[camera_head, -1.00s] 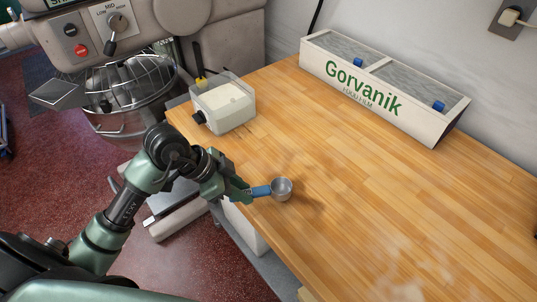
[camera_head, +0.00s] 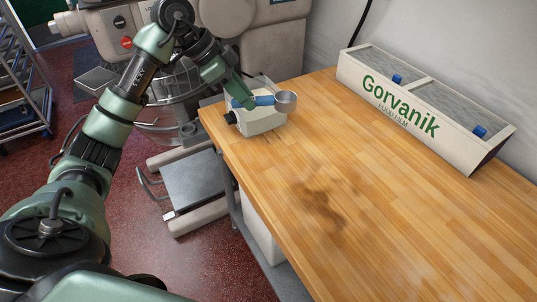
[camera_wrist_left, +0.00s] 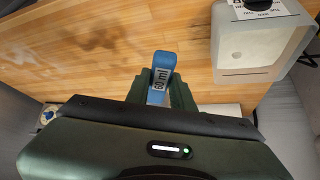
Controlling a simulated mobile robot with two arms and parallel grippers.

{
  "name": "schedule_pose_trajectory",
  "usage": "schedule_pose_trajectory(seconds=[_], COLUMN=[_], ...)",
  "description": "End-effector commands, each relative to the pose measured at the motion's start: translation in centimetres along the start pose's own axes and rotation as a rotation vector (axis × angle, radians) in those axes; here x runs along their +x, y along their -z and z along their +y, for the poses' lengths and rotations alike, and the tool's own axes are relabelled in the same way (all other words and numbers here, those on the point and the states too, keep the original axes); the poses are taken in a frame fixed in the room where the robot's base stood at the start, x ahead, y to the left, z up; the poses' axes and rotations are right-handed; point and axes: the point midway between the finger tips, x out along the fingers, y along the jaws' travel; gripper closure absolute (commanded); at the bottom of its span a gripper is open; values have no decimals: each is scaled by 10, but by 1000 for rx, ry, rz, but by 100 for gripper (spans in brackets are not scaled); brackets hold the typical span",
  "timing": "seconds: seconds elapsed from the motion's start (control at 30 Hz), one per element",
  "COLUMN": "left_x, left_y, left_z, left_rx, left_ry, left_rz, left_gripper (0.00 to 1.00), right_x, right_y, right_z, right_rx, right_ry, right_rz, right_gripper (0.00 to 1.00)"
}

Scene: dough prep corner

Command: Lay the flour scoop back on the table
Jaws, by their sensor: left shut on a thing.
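The flour scoop has a round metal cup (camera_head: 287,101) and a blue handle (camera_head: 265,100). My left gripper (camera_head: 246,102) is shut on the handle, with the cup sticking out to the right. The scoop is held in the air and overlaps the flour box in the head view. In the left wrist view, the blue handle (camera_wrist_left: 162,66), marked 60 ml, sits between the fingers (camera_wrist_left: 160,92); the cup cannot be made out there. The wooden table (camera_head: 400,210) lies below. My right gripper is not in view.
A long Gorvanik film box (camera_head: 410,105) stands along the wall. A mixer (camera_head: 225,25) is behind. The table's middle is clear, with dark shadows.

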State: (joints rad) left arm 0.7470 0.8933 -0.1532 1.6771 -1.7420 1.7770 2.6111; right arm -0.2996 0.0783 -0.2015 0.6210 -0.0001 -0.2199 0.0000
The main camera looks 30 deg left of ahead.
Motion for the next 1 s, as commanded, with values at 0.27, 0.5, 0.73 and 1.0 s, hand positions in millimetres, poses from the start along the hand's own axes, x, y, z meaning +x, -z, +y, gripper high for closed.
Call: schedule_pose_trajectory(seconds=[0.27, 0.5, 0.73, 1.0], left_x=[62, 108, 123, 154], left_y=[-40, -69, -79, -99], left_z=[2, 1, 0, 1], left_rx=[-4, -2, 1, -2], left_ry=[-7, -3, 0, -2], left_rz=[-2, -1, 0, 0], left_gripper=[100, 100, 100, 100], right_x=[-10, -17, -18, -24], right_y=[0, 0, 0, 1], right_z=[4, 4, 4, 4], right_rx=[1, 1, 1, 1], right_ry=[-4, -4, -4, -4], right_rz=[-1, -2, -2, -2], right_gripper=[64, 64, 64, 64])
